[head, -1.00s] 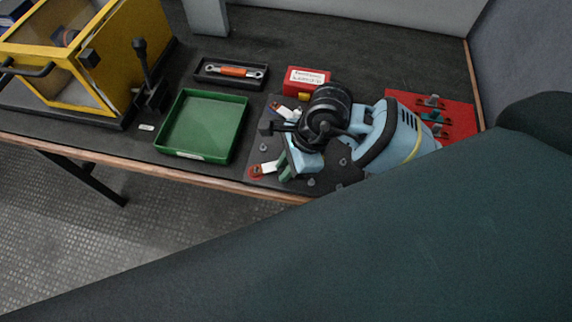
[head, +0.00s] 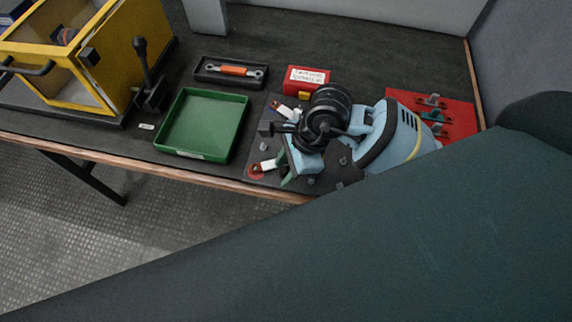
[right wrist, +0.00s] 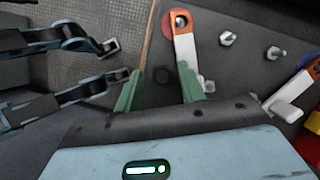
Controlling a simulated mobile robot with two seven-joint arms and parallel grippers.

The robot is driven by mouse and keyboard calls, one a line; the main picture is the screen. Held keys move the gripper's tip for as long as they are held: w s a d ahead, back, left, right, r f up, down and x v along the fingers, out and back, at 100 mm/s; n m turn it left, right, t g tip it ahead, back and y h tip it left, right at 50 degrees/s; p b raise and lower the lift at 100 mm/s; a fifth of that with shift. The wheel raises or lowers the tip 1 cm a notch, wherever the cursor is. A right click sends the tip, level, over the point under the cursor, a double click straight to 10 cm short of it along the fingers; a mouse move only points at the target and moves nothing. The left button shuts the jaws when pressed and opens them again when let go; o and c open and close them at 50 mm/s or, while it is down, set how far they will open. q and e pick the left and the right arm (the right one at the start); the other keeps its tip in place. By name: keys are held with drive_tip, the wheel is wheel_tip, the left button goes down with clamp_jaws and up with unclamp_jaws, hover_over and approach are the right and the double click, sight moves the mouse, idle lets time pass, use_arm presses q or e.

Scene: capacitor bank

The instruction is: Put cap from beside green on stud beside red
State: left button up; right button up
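My right gripper (right wrist: 158,89) is open, with nothing seen between its green fingertips. It is over the front edge of the dark plate; in the head view (head: 288,174) its body hides part of that plate. Its right fingertip is close to a white strap (right wrist: 185,52); I cannot tell whether they touch. The strap's orange end lies at a red disc (right wrist: 169,22). Grey caps or studs (right wrist: 228,39) (right wrist: 275,53) stand on the plate. Which one is the task's cap is unclear. Jointed blue-black prongs (right wrist: 112,62) may be my left gripper; I cannot be sure.
A green tray (head: 246,124) is left of the plate. Behind are a black tray with an orange-handled wrench (head: 232,71) and a red box (head: 308,79). A red mat with clips (head: 463,117) lies right. A yellow-framed case (head: 121,62) stands far left. The floor (right wrist: 110,20) is open beyond the table edge.

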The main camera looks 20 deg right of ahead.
drive_tip(key=shift+s+d+f, duration=0.15)
drive_tip(key=shift+f, duration=0.35)
drive_tip(key=shift+d+r, duration=0.15)
drive_tip(key=shift+r, duration=0.2)
use_arm(q)
drive_tip(key=shift+w+r, duration=0.35)
drive_tip(key=shift+w, duration=0.1)
use_arm(e)
drive_tip(key=v, duration=0.7)
drive_tip(key=shift+r, duration=0.55)
drive_tip(key=shift+a, duration=0.2)
